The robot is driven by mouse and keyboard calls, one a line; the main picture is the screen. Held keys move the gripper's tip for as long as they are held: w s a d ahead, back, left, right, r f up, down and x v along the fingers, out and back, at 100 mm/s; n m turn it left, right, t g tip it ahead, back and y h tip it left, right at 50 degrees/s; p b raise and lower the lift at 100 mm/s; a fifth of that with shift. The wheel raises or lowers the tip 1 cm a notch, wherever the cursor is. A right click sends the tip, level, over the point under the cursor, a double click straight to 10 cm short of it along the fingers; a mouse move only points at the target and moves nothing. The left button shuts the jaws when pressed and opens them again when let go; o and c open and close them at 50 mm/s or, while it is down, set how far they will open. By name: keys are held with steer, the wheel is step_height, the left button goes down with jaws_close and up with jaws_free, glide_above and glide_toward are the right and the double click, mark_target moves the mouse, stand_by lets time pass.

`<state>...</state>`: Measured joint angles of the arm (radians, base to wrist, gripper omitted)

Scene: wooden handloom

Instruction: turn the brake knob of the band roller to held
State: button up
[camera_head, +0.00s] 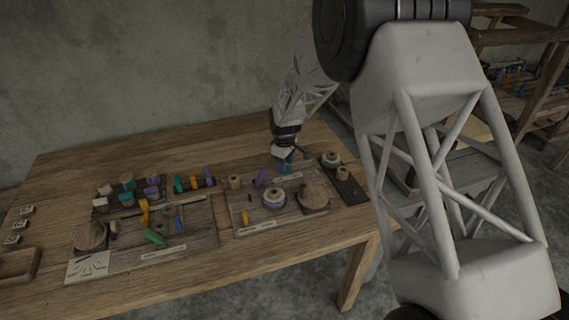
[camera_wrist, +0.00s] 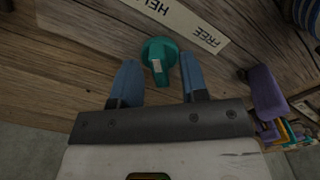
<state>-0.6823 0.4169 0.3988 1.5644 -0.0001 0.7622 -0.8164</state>
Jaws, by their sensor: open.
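The teal brake knob (camera_wrist: 160,58) is in the wrist view, just beyond and between the fingertips, with a pale mark on its near side. A pale label strip (camera_wrist: 182,22) lies beyond it, reading FREE at the right and a partly cut-off HEL... at the left. My gripper (camera_wrist: 157,70) is open, with one blue finger on each side of the knob; I cannot tell whether either finger touches it. In the head view my gripper (camera_head: 284,162) is low over the back of the right board (camera_head: 245,219), and the knob cannot be made out there.
A purple piece (camera_wrist: 266,92) stands right of the fingers; a striped round thing (camera_wrist: 308,12) is at the top right corner. In the head view, spools (camera_head: 274,198), a round wooden piece (camera_head: 313,197) and a dark tray (camera_head: 349,188) are close by. The table's left back is clear.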

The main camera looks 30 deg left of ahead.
steer(key=shift+r, duration=3.75)
